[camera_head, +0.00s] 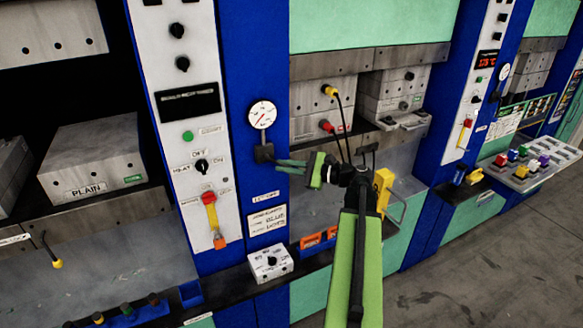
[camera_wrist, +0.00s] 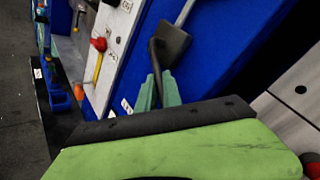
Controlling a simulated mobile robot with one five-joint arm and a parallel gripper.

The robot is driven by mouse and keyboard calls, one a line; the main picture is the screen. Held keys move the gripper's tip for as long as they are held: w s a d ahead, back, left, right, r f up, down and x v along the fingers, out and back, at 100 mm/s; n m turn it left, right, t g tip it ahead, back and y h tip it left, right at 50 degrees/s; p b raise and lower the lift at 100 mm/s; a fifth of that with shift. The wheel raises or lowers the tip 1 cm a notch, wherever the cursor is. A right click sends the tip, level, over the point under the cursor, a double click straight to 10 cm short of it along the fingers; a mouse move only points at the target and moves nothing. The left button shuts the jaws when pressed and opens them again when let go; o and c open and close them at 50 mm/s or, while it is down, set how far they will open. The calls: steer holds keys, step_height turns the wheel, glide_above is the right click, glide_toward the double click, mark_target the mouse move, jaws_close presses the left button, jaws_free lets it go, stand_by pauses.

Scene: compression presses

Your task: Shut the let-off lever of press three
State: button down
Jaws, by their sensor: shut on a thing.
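A round white gauge (camera_head: 262,114) with a red needle is on the blue column in the head view. A stem runs down from it to a dark valve block (camera_head: 263,153), which also shows in the wrist view (camera_wrist: 172,45). A short dark let-off lever (camera_wrist: 155,62) comes from this block and runs down between my teal fingers. My gripper (camera_head: 278,165) is shut on the lever; its fingers show in the wrist view (camera_wrist: 159,88). I cannot read a press number.
A white control panel (camera_head: 185,130) with a red-knobbed yellow lever (camera_head: 210,207) stands left of the column. A white box (camera_head: 270,262) with a black knob is below. Cables with yellow and red plugs hang from the platens (camera_head: 318,100) behind my arm. Bare floor (camera_head: 480,255) is at right.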

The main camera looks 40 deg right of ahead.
steer(key=shift+s, duration=0.1)
steer(key=c, duration=1.6)
jaws_free()
steer(key=shift+s+d, duration=0.1)
steer(key=shift+s, duration=0.05)
steer(key=shift+o, duration=0.4)
steer(key=shift+w+a, duration=0.2)
steer(key=p+v, duration=0.1)
steer(key=v, duration=1.6)
steer(key=shift+s, duration=0.2)
steer(key=shift+d, duration=0.1)
